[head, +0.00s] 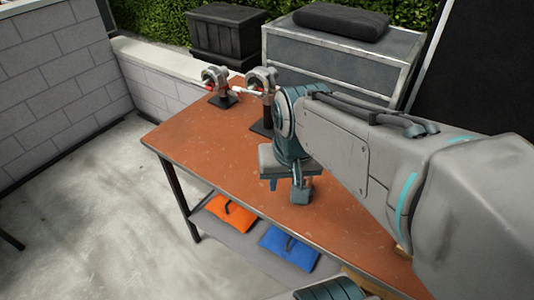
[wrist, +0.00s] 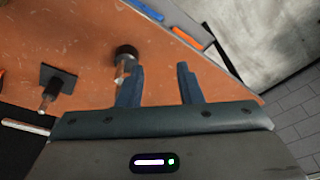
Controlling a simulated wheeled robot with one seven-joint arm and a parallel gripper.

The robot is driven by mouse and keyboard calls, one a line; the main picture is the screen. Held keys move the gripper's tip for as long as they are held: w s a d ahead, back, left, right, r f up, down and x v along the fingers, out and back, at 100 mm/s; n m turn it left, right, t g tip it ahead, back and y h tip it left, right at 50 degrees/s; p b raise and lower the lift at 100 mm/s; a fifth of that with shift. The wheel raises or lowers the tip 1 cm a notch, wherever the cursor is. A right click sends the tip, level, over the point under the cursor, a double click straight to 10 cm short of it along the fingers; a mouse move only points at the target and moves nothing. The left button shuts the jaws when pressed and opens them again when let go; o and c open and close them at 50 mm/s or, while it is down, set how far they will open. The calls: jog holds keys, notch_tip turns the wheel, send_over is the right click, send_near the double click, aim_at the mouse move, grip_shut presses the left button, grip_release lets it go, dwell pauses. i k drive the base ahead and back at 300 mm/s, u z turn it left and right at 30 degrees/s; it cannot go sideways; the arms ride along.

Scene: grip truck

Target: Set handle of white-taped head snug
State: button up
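Two grey grip heads stand on black-based posts at the far end of the table. The left head (head: 215,79) has a red mark on its left side. The right head (head: 262,79) has a white piece at its left, which I take for the white-taped one; its handle's angle is too small to tell. My gripper (head: 285,185) is over the table, nearer than both heads and apart from them. In the wrist view my gripper (wrist: 160,78) is open, with nothing between its fingers. A black round-ended part (wrist: 125,54) shows beside the left finger; I cannot tell whether they touch.
The brown table top (head: 200,135) is mostly clear. Orange (head: 231,214) and blue (head: 289,247) bags lie below it. A grey cabinet (head: 335,65) and black crate (head: 225,35) stand behind. A black base plate (wrist: 57,79) and white bar (wrist: 24,127) show at left in the wrist view.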

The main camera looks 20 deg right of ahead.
aim_at(251, 90)
jog(key=u, duration=0.55)
jog(key=k, duration=0.65)
jog(key=u, duration=0.75)
jog(key=i, duration=1.05)
jog(key=z, duration=0.8)
